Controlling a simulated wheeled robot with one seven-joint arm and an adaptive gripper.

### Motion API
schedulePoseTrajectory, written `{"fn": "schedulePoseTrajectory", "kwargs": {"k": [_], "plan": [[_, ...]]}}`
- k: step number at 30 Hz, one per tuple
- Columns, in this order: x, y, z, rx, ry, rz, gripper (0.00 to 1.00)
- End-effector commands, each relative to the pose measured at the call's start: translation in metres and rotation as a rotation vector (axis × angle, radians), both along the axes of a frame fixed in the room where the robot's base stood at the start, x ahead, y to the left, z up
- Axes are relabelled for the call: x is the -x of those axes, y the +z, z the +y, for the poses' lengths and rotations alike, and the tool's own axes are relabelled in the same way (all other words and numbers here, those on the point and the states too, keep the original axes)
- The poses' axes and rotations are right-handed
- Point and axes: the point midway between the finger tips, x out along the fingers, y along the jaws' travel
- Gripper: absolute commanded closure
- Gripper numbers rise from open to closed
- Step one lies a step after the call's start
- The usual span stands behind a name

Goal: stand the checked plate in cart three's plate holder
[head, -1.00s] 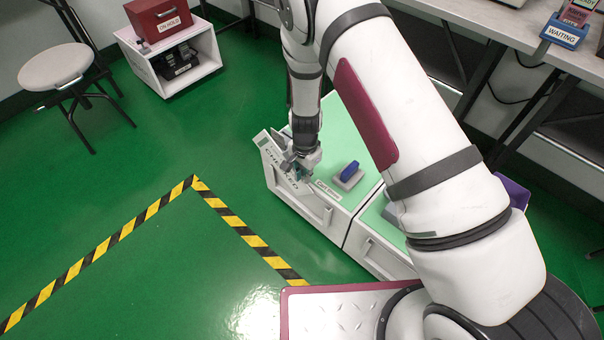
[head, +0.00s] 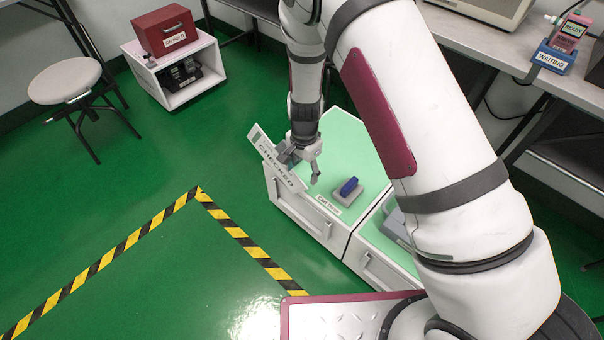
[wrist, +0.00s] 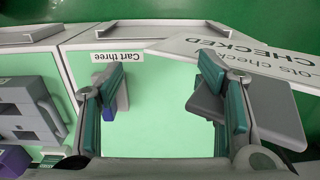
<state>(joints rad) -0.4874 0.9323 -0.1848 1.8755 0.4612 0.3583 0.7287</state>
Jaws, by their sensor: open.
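The checked plate (head: 268,152) is a long white plate marked CHECKED. It stands tilted at the front left corner of cart three (head: 345,145); in the wrist view the plate (wrist: 188,44) crosses the upper right. My gripper (head: 301,166) is open just right of the plate, over the cart top. In the wrist view its fingers (wrist: 160,95) are spread wide, with the right one overlapping the plate's edge; I cannot tell whether they touch. A grey block (wrist: 262,108), perhaps the plate holder, lies beneath the plate there. How the plate is seated is hidden.
A blue-handled grey item (head: 348,190) sits near the Cart three label (head: 328,205). Another cart (head: 385,250) with grey equipment adjoins on the right. A stool (head: 65,82) and a red ON HOLD box (head: 165,30) stand far left.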

Motion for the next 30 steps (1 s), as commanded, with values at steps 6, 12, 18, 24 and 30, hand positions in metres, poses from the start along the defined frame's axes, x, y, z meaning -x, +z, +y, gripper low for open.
{"fn": "schedulePoseTrajectory", "kwargs": {"k": [6, 12, 18, 24, 30], "plan": [[-0.0002, 0.0065, -0.0005, 0.001, -0.001, -0.001, 0.41], [-0.0002, 0.0062, -0.0008, 0.001, -0.001, -0.001, 0.29], [-0.0002, 0.0062, -0.0009, 0.001, -0.001, -0.001, 0.0], [-0.0002, 0.0062, -0.0011, 0.001, -0.001, -0.001, 0.0], [-0.0007, 0.0133, -0.0008, 0.001, 0.0, -0.002, 0.0]]}}
